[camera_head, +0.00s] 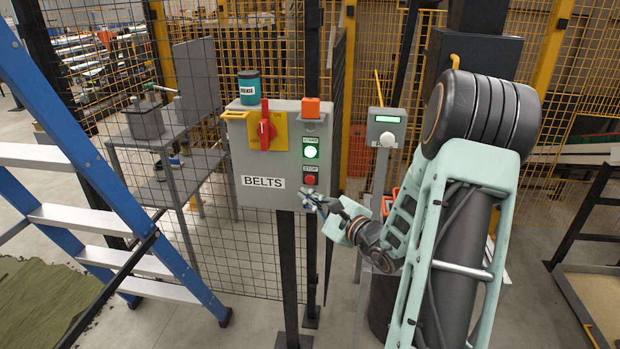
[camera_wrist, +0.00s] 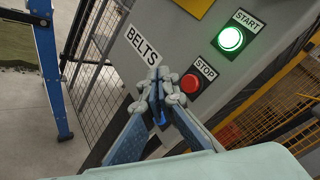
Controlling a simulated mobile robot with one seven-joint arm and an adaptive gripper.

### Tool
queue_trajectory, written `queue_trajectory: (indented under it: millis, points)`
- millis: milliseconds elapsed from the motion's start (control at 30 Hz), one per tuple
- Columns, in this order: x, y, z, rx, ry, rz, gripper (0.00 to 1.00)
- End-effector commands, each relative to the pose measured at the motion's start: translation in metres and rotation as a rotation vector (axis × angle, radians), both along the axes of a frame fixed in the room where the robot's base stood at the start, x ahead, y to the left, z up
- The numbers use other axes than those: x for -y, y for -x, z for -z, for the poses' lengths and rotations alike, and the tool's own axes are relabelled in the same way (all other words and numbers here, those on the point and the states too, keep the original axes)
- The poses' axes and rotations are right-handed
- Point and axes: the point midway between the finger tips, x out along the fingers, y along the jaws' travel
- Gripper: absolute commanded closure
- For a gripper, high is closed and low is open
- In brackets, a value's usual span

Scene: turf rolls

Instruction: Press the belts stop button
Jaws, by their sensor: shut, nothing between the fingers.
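The grey control box (camera_head: 240,160) labelled BELTS stands on a dark post. Its red stop button (camera_head: 310,180) sits below the lit green start button (camera_head: 311,151). In the wrist view the red stop button (camera_wrist: 190,83) is just right of my fingertips, under the STOP label, and the green start button (camera_wrist: 230,39) glows further up right. My gripper (camera_head: 312,199) is shut and empty, in front of the box's lower right part, just below the stop button. In the wrist view my gripper (camera_wrist: 160,88) appears beside the button; whether it touches the box cannot be told.
A red rotary switch (camera_head: 266,128) on a yellow plate and a teal grease can (camera_head: 249,87) are on the box. A grey post with a small display (camera_head: 386,120) stands right. A blue stepladder (camera_head: 100,150) stands left; mesh fencing is behind.

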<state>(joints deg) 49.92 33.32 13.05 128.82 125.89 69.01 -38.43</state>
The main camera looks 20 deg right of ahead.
Motion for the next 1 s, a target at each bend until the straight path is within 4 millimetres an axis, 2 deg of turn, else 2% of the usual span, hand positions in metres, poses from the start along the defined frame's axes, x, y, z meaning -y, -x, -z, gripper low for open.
queue_trajectory:
  millis: [100, 333, 1000]
  points:
    - [0.009, -0.014, 0.001, 0.001, 0.001, 0.001, 1.00]
    - [0.019, -0.028, 0.001, -0.001, 0.000, 0.001, 1.00]
    - [0.021, -0.031, 0.000, -0.001, -0.001, 0.001, 1.00]
